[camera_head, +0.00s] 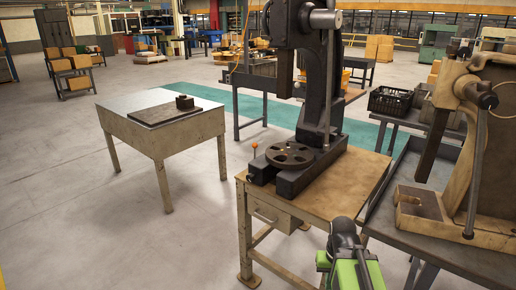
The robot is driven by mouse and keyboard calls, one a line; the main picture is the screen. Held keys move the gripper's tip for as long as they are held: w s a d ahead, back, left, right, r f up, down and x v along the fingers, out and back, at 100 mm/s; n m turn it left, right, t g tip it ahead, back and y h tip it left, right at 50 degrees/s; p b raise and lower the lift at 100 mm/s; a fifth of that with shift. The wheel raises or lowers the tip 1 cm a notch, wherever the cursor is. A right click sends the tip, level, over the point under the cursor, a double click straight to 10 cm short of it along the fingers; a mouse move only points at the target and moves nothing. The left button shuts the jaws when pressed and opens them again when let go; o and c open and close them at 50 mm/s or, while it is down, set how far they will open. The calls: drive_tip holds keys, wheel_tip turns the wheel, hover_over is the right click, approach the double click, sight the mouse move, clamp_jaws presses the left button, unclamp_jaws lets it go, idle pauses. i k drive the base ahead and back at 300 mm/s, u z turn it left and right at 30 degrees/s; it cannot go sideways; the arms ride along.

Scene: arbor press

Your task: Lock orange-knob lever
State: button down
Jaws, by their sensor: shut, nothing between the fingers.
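The dark arbor press (325,90) stands on a wooden-topped bench (335,190). A small lever with an orange knob (254,146) rises upright at the left of the press base, beside the round slotted plate (290,154). How the lever joins the base is too small to make out. My gripper (343,226) is the dark end of my green arm at the bottom, near the bench's front right edge. It is shut and empty, well to the right of and nearer than the orange knob, apart from it. Its fingertips are hard to make out.
A tan press (470,150) on a dark table (480,247) stands close on the right. A grey-topped table (150,102) with a dark plate is at the left. A black crate (390,101) is behind. Open floor lies left of the bench.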

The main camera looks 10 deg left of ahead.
sight(254, 145)
drive_tip(key=u, duration=0.85)
drive_tip(key=i, duration=0.95)
drive_tip(key=z, duration=0.1)
